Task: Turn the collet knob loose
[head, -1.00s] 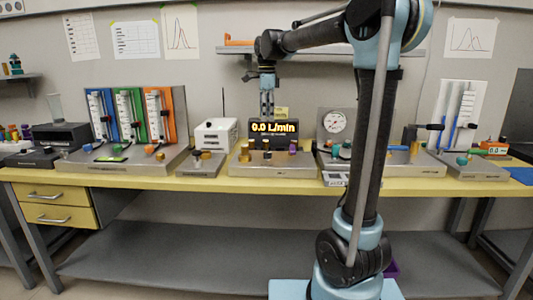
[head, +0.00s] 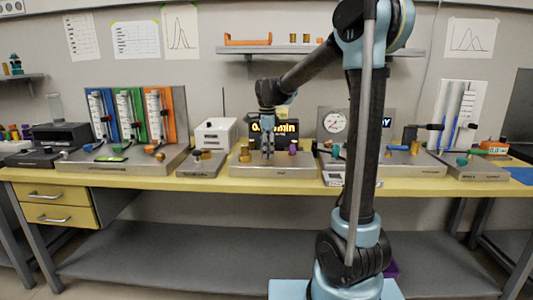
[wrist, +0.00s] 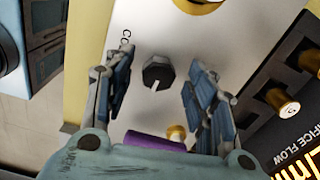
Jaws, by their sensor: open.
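In the wrist view, a black faceted knob (wrist: 158,74) with a white pointer line sits on a light metal panel (wrist: 145,30). A partly hidden label starting "CO" is printed beside it. My gripper (wrist: 153,80) is open, with one finger on each side of the knob and a gap on both sides. I cannot tell how far above the panel the fingertips are. In the head view, my gripper (head: 268,151) points down over the middle unit (head: 270,170) on the bench, and the knob cannot be made out there.
A purple part (wrist: 155,141) and a brass fitting (wrist: 177,133) lie close to the fingers. Brass fittings (wrist: 284,104) stand on a dark block at right. In the head view, a display (head: 287,130) stands behind my gripper. Other apparatus (head: 135,135) flanks the unit on the yellow bench.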

